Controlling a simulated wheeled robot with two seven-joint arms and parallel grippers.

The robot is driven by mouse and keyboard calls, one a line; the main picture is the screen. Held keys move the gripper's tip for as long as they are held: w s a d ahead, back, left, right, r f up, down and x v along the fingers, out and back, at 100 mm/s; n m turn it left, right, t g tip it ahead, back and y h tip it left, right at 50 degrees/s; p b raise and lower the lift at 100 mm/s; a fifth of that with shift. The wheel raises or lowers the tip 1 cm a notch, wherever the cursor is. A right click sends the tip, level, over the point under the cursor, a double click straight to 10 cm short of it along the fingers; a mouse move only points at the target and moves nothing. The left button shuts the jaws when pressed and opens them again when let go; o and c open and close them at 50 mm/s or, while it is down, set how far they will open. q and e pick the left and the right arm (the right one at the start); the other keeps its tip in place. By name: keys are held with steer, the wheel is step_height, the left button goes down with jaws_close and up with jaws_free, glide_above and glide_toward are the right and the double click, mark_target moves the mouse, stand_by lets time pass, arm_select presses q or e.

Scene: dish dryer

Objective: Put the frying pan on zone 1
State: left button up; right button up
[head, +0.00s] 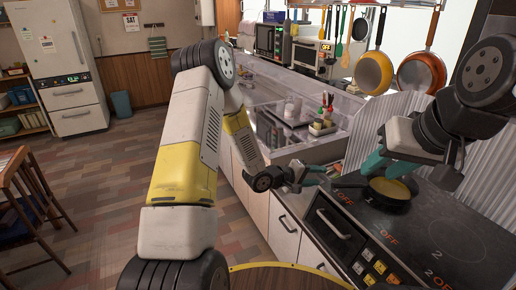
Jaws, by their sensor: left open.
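A small dark frying pan (391,190) with a yellowish inside is at the back of the black cooktop (405,225). Its dark handle points left, towards my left gripper. I cannot tell whether the pan rests flat on the glass. My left gripper (318,174) is open, just left of the handle end, and appears apart from it. My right gripper (414,172) is over the pan with its teal fingers spread wide, one on each side in the picture. Printed zone numbers and "OFF" labels show on the cooktop; a bare ring (450,241) is marked at the right.
Orange and yellow pans (420,73) and utensils hang from a rail at the back. A corrugated metal panel (480,160) stands behind the cooktop. Control buttons (373,267) line its front. A glass-topped counter (265,93) extends to the back left. The cooktop's right part is clear.

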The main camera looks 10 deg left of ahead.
arm_select(q)
steer(key=w+a+r+m+y, duration=0.1)
steer(key=a+r+m+y, duration=0.3)
steer(key=a+r, duration=0.6)
steer(key=s+a+r+y, duration=0.5)
steer(key=s+a+r, duration=0.2)
steer(key=r, duration=0.2)
steer(key=s+a+r+m+g, duration=0.1)
steer(key=s+r, duration=0.2)
steer(key=s, duration=0.9)
steer(key=s+a+r+m+g, duration=0.1)
steer(key=s+r, duration=0.3)
steer(key=s, duration=0.8)
steer(key=shift+a+r+m+g, duration=0.15)
steer(key=shift+a+m+g, duration=0.15)
steer(key=shift+a+m, duration=0.1)
